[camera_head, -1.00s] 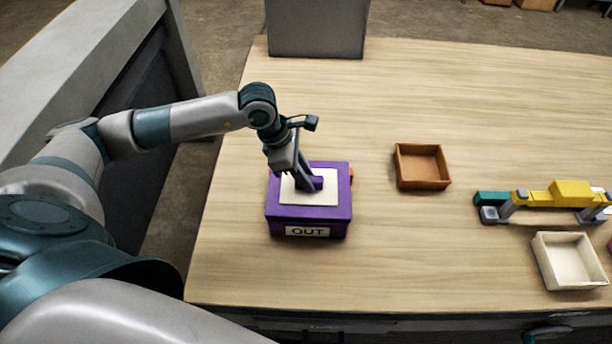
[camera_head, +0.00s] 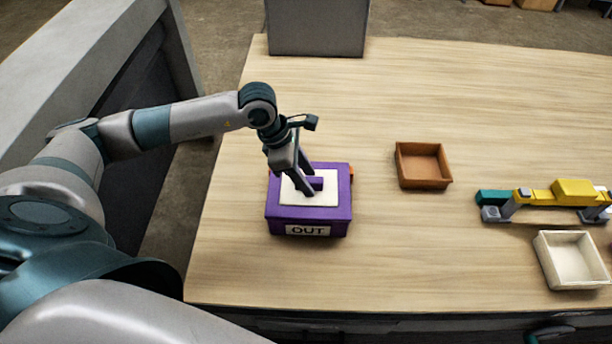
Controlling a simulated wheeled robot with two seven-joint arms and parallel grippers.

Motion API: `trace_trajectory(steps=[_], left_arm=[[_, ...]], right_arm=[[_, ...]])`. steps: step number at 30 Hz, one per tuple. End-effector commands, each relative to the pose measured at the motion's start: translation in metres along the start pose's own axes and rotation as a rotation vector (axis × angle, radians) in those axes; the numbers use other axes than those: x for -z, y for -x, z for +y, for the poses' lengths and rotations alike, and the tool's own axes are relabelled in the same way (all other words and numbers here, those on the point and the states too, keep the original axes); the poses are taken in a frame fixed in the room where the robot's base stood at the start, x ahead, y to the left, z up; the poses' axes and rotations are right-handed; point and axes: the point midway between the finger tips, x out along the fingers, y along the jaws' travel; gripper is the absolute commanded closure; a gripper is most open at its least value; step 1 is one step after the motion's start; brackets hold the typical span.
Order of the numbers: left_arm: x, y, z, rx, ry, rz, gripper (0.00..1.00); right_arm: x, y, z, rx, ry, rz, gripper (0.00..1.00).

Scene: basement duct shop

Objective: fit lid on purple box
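The purple box (camera_head: 308,220) stands on the table left of centre, with an "OUT" label on its front. The cream lid (camera_head: 295,197) with a purple handle (camera_head: 317,184) lies flat on the box top, inside the purple rim. I cannot tell whether it is fully flush. My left gripper (camera_head: 309,181) reaches down from above to the handle. Its two fingers are spread apart around the handle and partly hide it and the lid.
A brown open tray (camera_head: 440,184) lies right of the box. A cream open tray (camera_head: 560,282) is at the lower right, below a yellow and teal piece (camera_head: 570,190) on grey supports. A grey block (camera_head: 317,30) stands at the back edge. Table between is clear.

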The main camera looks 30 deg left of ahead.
Motion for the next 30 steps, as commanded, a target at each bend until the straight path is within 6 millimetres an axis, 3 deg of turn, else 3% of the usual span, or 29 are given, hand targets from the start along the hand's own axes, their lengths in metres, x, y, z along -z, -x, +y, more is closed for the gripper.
trace_trajectory(steps=[11,12,21,30], left_arm=[[-0.006,0.015,0.0,0.0,0.0,0.0,0.61],[-0.003,0.017,0.001,-0.003,0.0,-0.001,0.61],[-0.003,0.071,0.002,-0.005,-0.001,-0.001,0.61],[-0.004,0.118,0.001,-0.003,-0.001,-0.001,0.61]], right_arm=[[0.002,0.02,0.0,0.0,0.0,0.0,1.0],[0.001,0.009,0.0,0.0,0.0,0.0,1.0],[-0.001,-0.016,-0.003,0.002,-0.001,0.001,1.0],[-0.001,-0.032,-0.006,0.005,-0.003,0.002,1.0]])
